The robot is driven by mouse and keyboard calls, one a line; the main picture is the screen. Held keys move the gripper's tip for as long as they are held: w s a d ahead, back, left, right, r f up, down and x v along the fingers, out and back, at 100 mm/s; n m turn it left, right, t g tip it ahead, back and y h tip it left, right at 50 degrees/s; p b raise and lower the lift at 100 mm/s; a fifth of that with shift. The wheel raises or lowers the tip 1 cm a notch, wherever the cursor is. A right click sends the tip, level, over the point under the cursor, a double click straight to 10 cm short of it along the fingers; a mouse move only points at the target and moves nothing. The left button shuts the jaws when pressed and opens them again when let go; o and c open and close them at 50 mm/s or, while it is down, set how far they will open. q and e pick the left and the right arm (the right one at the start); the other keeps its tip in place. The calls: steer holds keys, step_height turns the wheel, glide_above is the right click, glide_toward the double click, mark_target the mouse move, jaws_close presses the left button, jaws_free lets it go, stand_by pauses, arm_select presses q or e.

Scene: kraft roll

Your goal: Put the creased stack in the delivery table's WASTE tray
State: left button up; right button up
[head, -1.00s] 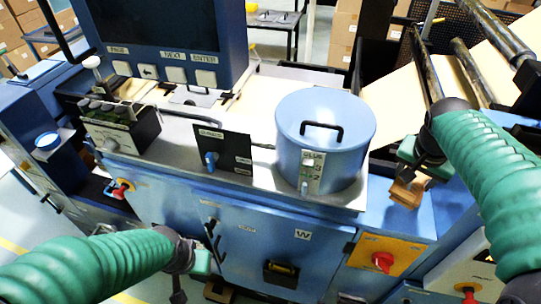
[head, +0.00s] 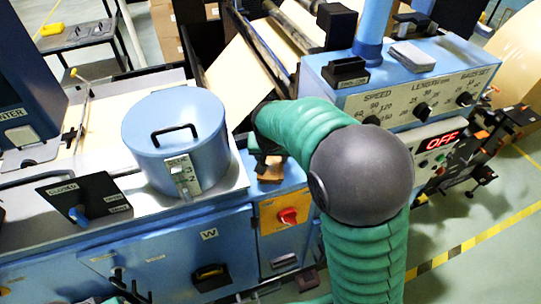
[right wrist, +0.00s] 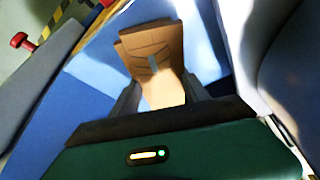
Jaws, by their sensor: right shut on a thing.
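The creased stack (head: 270,171) is a small brown folded wad, partly hidden behind my right arm in the head view. The right wrist view shows it (right wrist: 152,50) standing up between the two fingers, with dark crease lines on its face. My right gripper (head: 262,158) is shut on it, just right of the blue pot, over the blue machine top. The right gripper also shows in the wrist view (right wrist: 158,92). My left gripper is out of view. I cannot make out a WASTE tray or the delivery table in these frames.
The blue lidded pot (head: 175,140) stands close left of the gripper. A red knob on an orange plate (head: 287,215) is below it. A control panel (head: 420,90) with knobs and a red OFF display stands to the right. Open floor (head: 480,225) lies at lower right.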

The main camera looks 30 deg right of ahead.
steer(key=shift+s, duration=0.1)
steer(key=shift+f, duration=0.1)
steer(key=o, duration=1.6)
steer(key=shift+a, duration=0.15)
